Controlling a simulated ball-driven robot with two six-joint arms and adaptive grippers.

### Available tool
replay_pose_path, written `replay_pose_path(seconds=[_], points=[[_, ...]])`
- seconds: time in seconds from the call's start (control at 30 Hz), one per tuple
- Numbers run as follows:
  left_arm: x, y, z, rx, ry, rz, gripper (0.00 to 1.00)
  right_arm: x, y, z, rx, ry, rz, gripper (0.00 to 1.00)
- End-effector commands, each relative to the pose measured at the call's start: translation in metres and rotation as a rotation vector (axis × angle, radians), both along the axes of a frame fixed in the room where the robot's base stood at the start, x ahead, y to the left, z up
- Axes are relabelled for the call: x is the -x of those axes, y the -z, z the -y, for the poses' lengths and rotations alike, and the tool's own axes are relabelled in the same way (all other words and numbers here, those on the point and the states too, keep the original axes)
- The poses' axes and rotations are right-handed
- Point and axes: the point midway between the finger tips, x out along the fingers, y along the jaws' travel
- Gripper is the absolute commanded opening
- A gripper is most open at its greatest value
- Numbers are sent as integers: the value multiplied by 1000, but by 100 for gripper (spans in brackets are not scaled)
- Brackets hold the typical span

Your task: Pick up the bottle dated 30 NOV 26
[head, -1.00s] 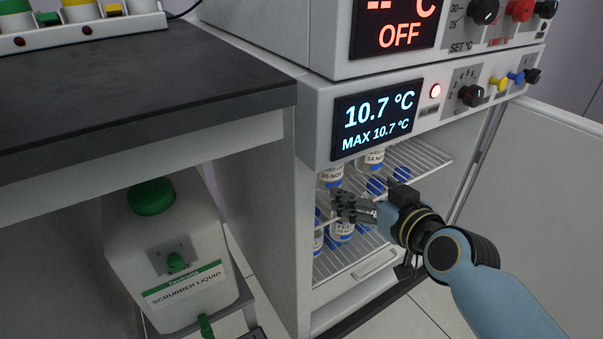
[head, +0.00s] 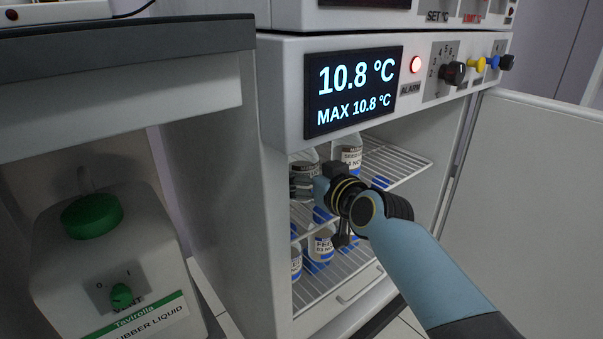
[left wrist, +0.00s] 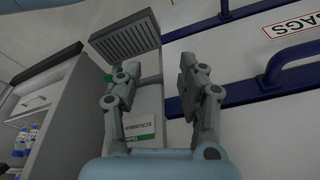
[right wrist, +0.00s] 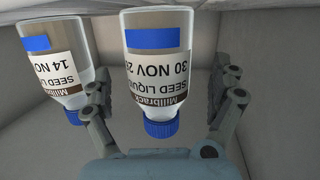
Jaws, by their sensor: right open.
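The bottle dated 30 NOV 26 (right wrist: 160,70) is clear with a blue cap, a blue patch and a white label. In the right wrist view it stands between the spread fingers of my open right gripper (right wrist: 170,105), with no clear contact on either side. In the head view this bottle (head: 304,180) is on the upper fridge shelf, partly behind my right gripper (head: 318,190). A similar bottle dated 14 NOV (right wrist: 60,60) stands beside it and also shows in the head view (head: 347,158). My left gripper (left wrist: 160,85) is open and empty, away from the fridge.
The open fridge has wire shelves (head: 395,160), with more bottles (head: 321,243) on the lower one. Its door (head: 540,190) stands open at right. A scrubber liquid canister (head: 110,265) stands at left under a dark worktop (head: 120,48).

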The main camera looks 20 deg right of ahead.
Motion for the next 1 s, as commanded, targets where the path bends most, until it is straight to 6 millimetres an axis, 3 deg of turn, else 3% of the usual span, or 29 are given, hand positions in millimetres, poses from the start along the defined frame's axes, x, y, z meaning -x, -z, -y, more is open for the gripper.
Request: replay_pose_path(seconds=[0.2, 0.43, 1.0], points=[[-5, -12, 5, 13, 5, 32, 40, -25, 9, -3, 0, 0, -3, 93], [-6, -15, 5, 13, 5, 36, 40, -27, 6, -3, 0, 0, -1, 93], [-6, -15, 5, 13, 5, 35, 40, -26, 7, -3, 0, 0, -2, 20]])
